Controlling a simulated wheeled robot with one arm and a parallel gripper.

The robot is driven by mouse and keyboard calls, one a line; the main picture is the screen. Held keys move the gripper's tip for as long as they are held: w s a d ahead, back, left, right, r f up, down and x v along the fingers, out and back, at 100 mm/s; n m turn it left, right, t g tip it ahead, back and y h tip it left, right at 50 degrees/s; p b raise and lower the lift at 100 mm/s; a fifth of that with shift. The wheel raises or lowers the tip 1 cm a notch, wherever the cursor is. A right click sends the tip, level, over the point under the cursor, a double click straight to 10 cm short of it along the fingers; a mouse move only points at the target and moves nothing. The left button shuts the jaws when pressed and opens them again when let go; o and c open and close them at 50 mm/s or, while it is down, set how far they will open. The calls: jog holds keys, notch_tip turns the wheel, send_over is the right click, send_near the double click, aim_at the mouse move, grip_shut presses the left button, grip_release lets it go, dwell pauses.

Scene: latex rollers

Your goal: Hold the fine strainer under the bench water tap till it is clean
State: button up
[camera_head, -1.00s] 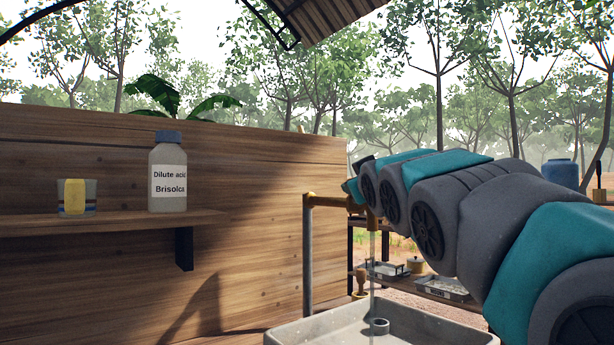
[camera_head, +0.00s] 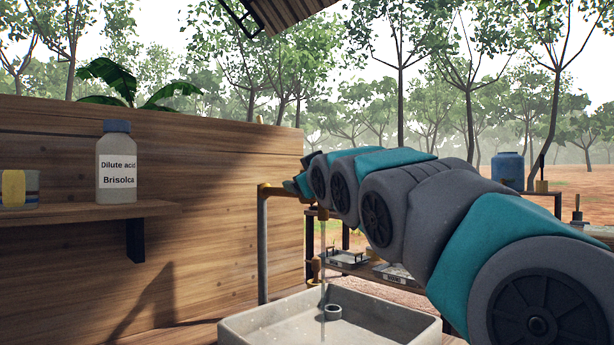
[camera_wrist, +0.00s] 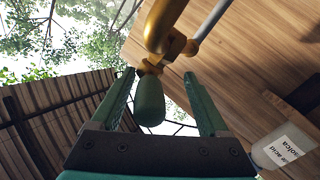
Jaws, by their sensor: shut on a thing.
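The brass bench tap (camera_head: 270,187) stands on a grey pipe over a pale stone sink (camera_head: 262,328). A thin stream of water (camera_head: 323,262) falls from it into the sink. In the wrist view the brass tap (camera_wrist: 163,25) shows close up, with a green handle (camera_wrist: 150,102) between the fingers of my gripper (camera_wrist: 167,85), which is shut on it. A small grey ring-shaped piece (camera_head: 333,312) sits in the sink under the stream. I cannot make out a fine strainer in any view.
A bottle labelled dilute acid (camera_head: 116,165) and a glass with a yellow thing (camera_head: 18,190) stand on a wall shelf (camera_head: 90,214) at left. A low table with trays (camera_head: 349,258) is behind the sink. A blue container (camera_head: 507,171) stands farther back.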

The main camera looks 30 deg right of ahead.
jog(key=shift+s+d+r, duration=0.1)
jog(key=shift+d+r, duration=0.1)
dwell(0.6)
jog(key=s+a+b, duration=0.1)
jog(key=s, duration=0.6)
jog(key=shift+s+a, duration=0.25)
jog(key=shift+s, duration=0.05)
